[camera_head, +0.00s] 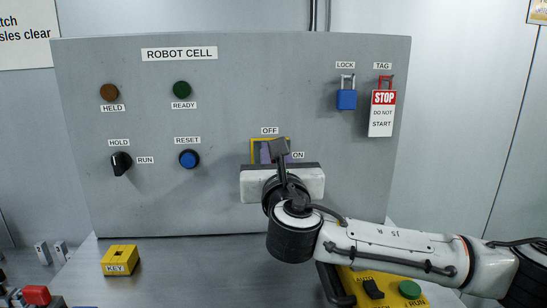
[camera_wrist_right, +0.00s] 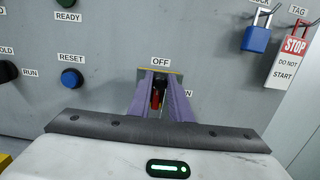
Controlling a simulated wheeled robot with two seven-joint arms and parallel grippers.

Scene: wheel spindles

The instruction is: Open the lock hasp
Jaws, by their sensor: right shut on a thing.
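My right gripper (camera_head: 273,152) is at the yellow-framed OFF/ON switch (camera_head: 252,144) on the grey panel. In the wrist view its purple-sided fingers (camera_wrist_right: 160,95) point at the panel just below the OFF label, shut on a small red and black part (camera_wrist_right: 155,100). Most of that part is hidden between the fingers, so I cannot tell if it is the hasp. A blue padlock (camera_head: 346,99) hangs under the LOCK label, and it also shows in the wrist view (camera_wrist_right: 256,39). My left gripper is out of view.
A red-topped STOP tag (camera_head: 382,115) hangs right of the padlock. A HOLD/RUN knob (camera_head: 121,163) and blue RESET button (camera_head: 189,158) are left on the panel. A yellow KEY block (camera_head: 120,260) and a yellow AUTO/RUN box (camera_head: 390,291) stand below, the latter near my right arm.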

